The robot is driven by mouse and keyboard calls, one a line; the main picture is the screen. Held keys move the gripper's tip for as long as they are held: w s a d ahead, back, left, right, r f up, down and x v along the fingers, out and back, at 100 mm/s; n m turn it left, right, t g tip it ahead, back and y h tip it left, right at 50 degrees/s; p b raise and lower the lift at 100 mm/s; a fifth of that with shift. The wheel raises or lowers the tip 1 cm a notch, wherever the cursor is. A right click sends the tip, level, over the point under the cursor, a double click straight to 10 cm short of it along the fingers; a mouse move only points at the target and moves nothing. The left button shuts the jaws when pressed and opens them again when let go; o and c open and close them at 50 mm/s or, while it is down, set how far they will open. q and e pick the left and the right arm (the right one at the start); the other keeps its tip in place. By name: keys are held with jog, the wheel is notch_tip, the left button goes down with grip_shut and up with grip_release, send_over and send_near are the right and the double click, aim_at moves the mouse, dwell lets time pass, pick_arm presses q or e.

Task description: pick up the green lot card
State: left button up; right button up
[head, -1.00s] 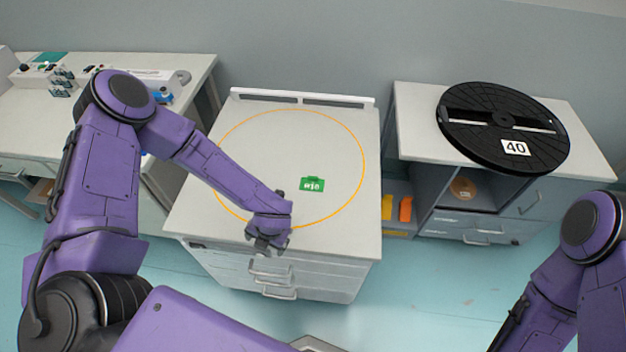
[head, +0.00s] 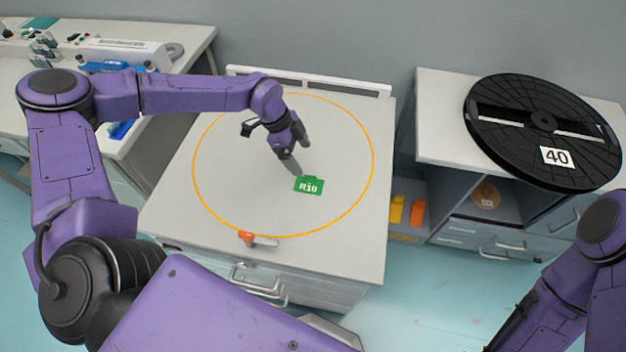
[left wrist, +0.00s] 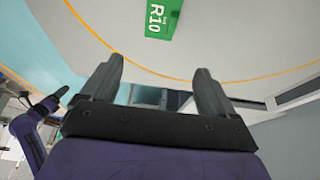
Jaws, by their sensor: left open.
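The green lot card (head: 309,185), marked R10, lies flat on the light cabinet top, inside the orange ring. My left gripper (head: 297,157) is open and empty, with its fingers pointing down just behind the card in the head view. One fingertip looks close to the card's upper left edge; whether it touches cannot be told. In the left wrist view the card (left wrist: 163,18) is at the top edge, partly cut off, beyond the open fingers (left wrist: 155,70). Nothing is between them. My right arm is at the lower right of the head view; its gripper is out of view.
The cabinet top (head: 225,115) is otherwise mostly bare. A small orange-and-grey item (head: 247,237) is at its front edge. A black reel (head: 540,125) marked 40 sits on the right-hand unit. A left bench (head: 190,48) holds several devices.

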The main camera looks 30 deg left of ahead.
aim_at(315, 186)
pick_arm(q)
jog(key=x, duration=0.5)
jog(key=shift+w+a+f+p, duration=0.2)
jog(key=shift+w+p, duration=0.1)
jog(key=shift+w, duration=0.05)
jog(key=x, duration=0.2)
jog(key=p+x, duration=0.1)
jog(key=s+p+x, duration=0.1)
jog(key=x, duration=0.1)
jog(key=shift+s+a+f, duration=0.1)
jog(key=shift+f, duration=0.65)
jog(key=c, duration=1.1)
pick_arm(e)
jog(key=shift+w+d+r, duration=0.15)
jog(key=shift+r, duration=0.75)
